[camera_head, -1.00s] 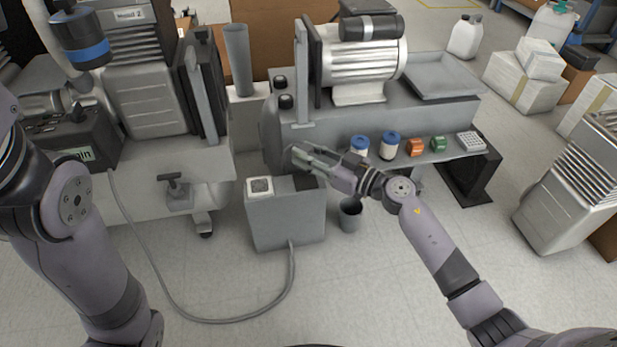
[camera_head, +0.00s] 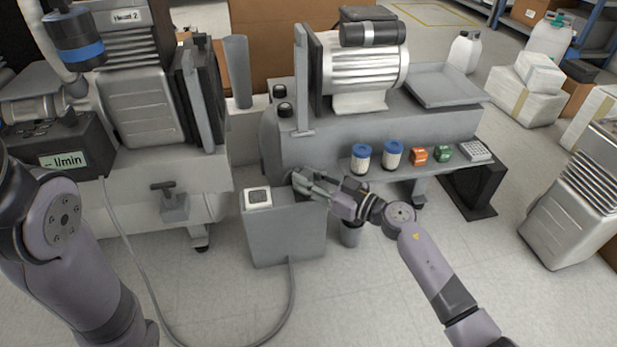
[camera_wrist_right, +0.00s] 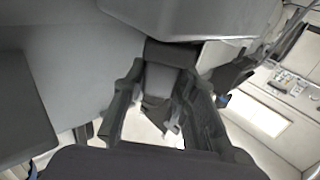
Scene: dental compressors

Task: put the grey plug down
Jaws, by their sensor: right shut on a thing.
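My right gripper (camera_head: 304,183) is low over the right end of the grey box's top in the head view. In the right wrist view its two dark fingers (camera_wrist_right: 158,100) close around a grey block, which I take for the grey plug (camera_wrist_right: 160,78). A darker strip lies at the plug's far end; whether the plug touches a surface I cannot tell. In the head view the fingers hide the plug. My left gripper is out of view.
The tank of the compressor (camera_head: 365,70) stands close behind the right gripper. Blue-capped filters (camera_head: 361,160), an orange part (camera_head: 418,155) and a green part (camera_head: 443,153) sit on its ledge. A grey bin (camera_head: 351,232) is under my right wrist. A hose (camera_head: 291,300) crosses the floor.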

